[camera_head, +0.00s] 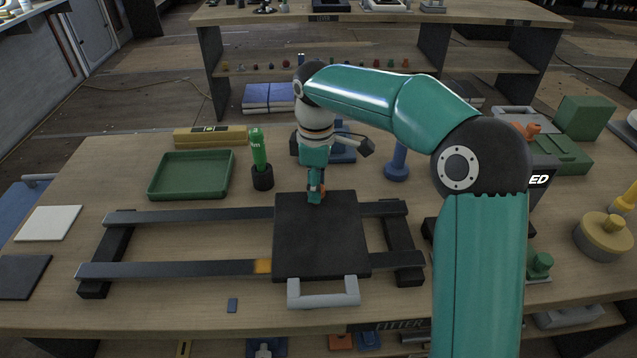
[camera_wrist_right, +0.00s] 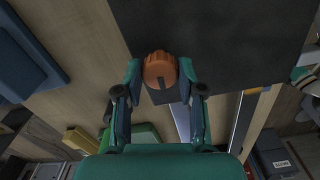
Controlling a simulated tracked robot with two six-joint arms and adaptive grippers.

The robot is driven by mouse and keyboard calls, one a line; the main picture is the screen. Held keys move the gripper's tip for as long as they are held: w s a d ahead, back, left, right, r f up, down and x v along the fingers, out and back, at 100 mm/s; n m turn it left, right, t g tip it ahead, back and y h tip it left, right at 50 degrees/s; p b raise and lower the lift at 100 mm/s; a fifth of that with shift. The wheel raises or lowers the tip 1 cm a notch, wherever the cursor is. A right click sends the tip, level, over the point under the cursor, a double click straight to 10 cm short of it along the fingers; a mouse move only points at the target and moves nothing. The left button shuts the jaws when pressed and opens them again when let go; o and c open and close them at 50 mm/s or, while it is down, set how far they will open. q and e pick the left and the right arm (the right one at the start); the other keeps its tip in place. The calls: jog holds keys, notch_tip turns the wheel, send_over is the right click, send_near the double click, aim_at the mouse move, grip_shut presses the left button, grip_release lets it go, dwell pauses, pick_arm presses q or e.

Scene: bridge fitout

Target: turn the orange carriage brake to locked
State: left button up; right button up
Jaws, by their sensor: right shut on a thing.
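The orange carriage brake (camera_wrist_right: 160,70) is a ridged round knob at the edge of the dark carriage plate (camera_wrist_right: 215,40). My right gripper (camera_wrist_right: 160,78) is shut on it, with one finger on each side. In the head view, my right gripper (camera_head: 316,192) points down at the far edge of the carriage plate (camera_head: 320,240), and it mostly hides the knob. The carriage sits on two dark rails (camera_head: 180,268), toward their right end, with a grey handle (camera_head: 323,292) at its front. I cannot make out any lock marking. My left gripper is not in view.
Behind the rails stand a green tray (camera_head: 190,197), a green marker in a black cup (camera_head: 262,180) and a blue knobbed piece (camera_head: 396,168). An orange mark (camera_head: 263,266) is on the front rail beside the carriage. A small blue piece (camera_head: 232,305) lies in front.

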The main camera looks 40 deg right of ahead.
jog(key=shift+a, duration=0.15)
jog(key=m+p, duration=0.1)
jog(key=m, duration=0.2)
jog(key=shift+m+p, duration=0.4)
jog(key=m+p, duration=0.1)
jog(key=m, duration=0.3)
jog(key=m+p, duration=0.1)
jog(key=m, duration=0.8)
jog(key=shift+m, duration=0.4)
jog(key=o, duration=1.1)
jog(key=shift+d, duration=0.2)
jog(key=shift+o, duration=0.2)
